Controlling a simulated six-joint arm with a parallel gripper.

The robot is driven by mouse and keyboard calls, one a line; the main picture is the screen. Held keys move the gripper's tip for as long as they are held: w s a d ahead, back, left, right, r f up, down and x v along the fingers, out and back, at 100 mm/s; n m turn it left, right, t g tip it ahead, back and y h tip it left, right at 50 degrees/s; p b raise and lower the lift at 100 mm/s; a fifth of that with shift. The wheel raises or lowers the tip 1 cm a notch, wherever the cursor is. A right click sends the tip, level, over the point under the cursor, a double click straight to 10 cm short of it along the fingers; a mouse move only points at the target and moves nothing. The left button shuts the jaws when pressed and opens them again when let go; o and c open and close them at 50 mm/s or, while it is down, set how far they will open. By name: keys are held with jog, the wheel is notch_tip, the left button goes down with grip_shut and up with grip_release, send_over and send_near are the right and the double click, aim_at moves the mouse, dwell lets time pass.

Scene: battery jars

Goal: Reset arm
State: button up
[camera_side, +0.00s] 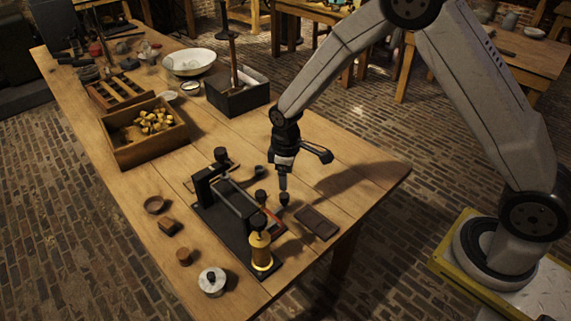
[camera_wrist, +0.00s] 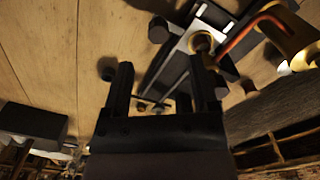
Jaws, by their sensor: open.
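My gripper (camera_side: 283,189) hangs above the near right part of the wooden table in the side view, pointing down beside a black apparatus. In the wrist view my gripper (camera_wrist: 160,85) has its two dark fingers apart with nothing held between them. The apparatus (camera_side: 222,232) has a dark base, a black upright, rails and a yellow brass cylinder (camera_side: 261,251) at its near end. Part of the apparatus, with a copper-coloured rod (camera_wrist: 240,38), shows at the upper right of the wrist view. I cannot tell the exact gap between the fingertips and the apparatus.
A wooden box of yellowish pieces (camera_side: 152,132), a dark box (camera_side: 238,92) and a white bowl (camera_side: 189,62) stand farther back. A dark flat block (camera_side: 317,222) lies right of the apparatus. A round white-topped jar (camera_side: 212,281) and small brown pieces sit along the left. Bare table lies toward the right edge.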

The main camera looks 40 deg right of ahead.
jog(key=s+d+r+m+t, duration=0.1)
jog(key=s+d+r+m, duration=0.1)
jog(key=s+r, duration=0.3)
jog(key=s+d+r+m+t, duration=0.1)
jog(key=s+d+r+m, duration=0.2)
jog(key=s, duration=0.8)
notch_tip(320, 180, up, 2)
jog(key=shift+s+r+m+t, duration=0.25)
jog(key=shift+s+m+t, duration=0.1)
jog(key=shift+m, duration=0.55)
jog(key=shift+w, duration=0.15)
dwell(0.4)
